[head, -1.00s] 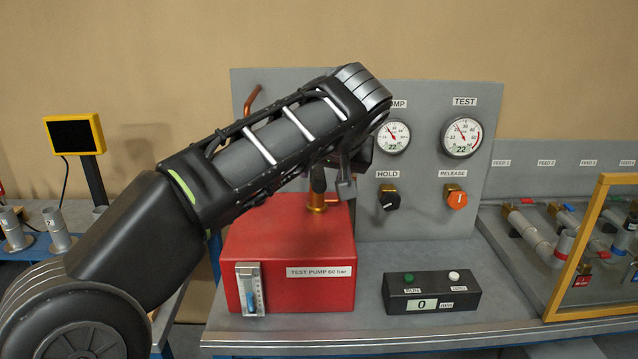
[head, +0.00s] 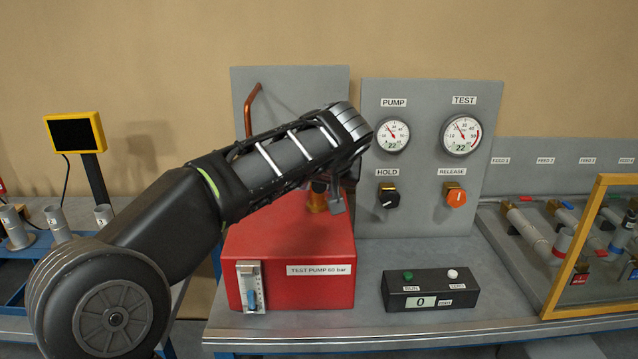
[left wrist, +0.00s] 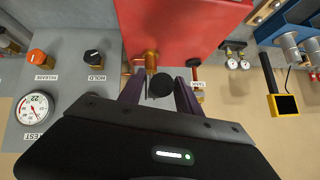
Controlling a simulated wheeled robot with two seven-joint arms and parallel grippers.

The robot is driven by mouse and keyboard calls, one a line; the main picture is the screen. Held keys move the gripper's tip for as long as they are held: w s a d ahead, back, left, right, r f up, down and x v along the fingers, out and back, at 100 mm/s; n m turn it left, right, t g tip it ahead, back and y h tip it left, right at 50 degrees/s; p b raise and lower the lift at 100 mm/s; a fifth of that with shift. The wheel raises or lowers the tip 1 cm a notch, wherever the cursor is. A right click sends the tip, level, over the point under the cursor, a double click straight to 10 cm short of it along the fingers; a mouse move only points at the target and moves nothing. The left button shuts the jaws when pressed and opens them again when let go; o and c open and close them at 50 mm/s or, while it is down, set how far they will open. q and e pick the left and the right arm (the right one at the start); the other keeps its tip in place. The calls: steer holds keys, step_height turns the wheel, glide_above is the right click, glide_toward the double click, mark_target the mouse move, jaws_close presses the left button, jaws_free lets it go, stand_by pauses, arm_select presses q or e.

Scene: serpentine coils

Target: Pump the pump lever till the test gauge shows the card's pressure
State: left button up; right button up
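The red test pump (head: 290,255) stands on the grey bench. My left gripper (head: 336,197) is over its top, at the brass post (head: 316,202), and my arm hides most of the pump lever. In the left wrist view, the black round end of the pump lever (left wrist: 160,86) lies between the fingers of my left gripper (left wrist: 159,80); whether they press on it I cannot tell. My right gripper is not in view.
The black HOLD knob (head: 388,196) and orange RELEASE knob (head: 455,195) are on the grey panel. A black counter box (head: 430,290) showing 0 stands right of the pump. A yellow-framed guard (head: 574,260) is at the right.

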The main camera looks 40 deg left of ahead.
arm_select(q)
jaws_close()
stand_by(1.1)
